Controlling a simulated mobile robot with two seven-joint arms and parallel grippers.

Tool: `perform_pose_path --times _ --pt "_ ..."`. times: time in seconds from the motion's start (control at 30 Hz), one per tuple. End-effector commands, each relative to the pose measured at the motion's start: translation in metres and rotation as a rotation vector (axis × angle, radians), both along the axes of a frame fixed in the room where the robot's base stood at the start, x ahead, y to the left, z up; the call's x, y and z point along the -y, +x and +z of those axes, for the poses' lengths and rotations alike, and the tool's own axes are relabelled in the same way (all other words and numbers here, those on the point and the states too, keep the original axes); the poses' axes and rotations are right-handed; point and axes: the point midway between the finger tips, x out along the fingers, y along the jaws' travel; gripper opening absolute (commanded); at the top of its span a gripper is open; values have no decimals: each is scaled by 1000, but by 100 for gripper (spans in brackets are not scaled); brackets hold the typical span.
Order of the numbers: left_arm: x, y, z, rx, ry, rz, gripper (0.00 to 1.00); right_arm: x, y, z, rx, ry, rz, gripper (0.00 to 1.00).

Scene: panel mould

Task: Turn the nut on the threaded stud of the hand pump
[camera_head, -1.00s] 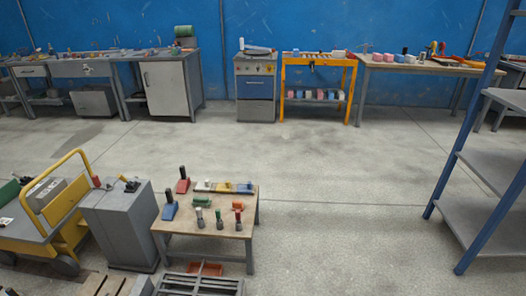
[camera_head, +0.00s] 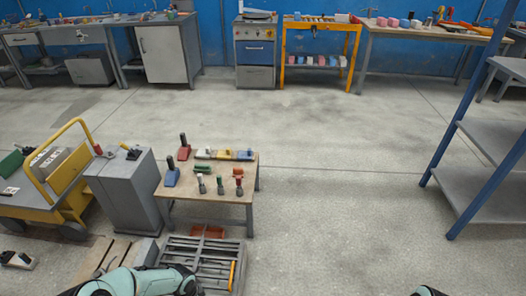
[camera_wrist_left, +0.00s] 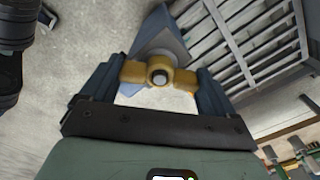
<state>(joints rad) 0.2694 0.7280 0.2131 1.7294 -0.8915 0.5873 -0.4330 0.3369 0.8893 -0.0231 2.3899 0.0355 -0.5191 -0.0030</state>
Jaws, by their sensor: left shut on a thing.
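In the left wrist view, a yellow nut with two wings (camera_wrist_left: 182,80) sits between the fingers of my left gripper (camera_wrist_left: 158,77). The gripper is shut on its wings. A round grey end, apparently the stud, shows in the middle of the nut. A blue-grey angular body (camera_wrist_left: 163,42), possibly the hand pump, lies behind the nut; its lower part is hidden by the nut and fingers. In the head view my left arm comes in at the bottom, and I cannot make out the nut or pump there. My right gripper is not in view.
A grey slatted crate (camera_head: 172,246) stands beside my left arm and also shows in the wrist view (camera_wrist_left: 243,68). A small table (camera_head: 222,185) with several tools, a grey cabinet (camera_head: 125,190) and a yellow cart (camera_head: 53,205) stand beyond. Floor to the right is clear up to blue shelving (camera_head: 480,155).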

Motion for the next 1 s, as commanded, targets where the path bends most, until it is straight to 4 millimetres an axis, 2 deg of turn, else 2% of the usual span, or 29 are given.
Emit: perform_pose_path --times 0.17,0.4,0.67,0.7,1.0 --pt "0 1 2 4 0 -27 53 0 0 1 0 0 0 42" --pt "-1 2 2 5 1 -274 53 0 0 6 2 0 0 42" --pt "-1 2 2 5 1 -298 53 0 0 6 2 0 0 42" --pt "-1 2 2 5 1 -298 100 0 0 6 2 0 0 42" --pt "0 1 1 2 1 -296 100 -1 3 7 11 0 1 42"
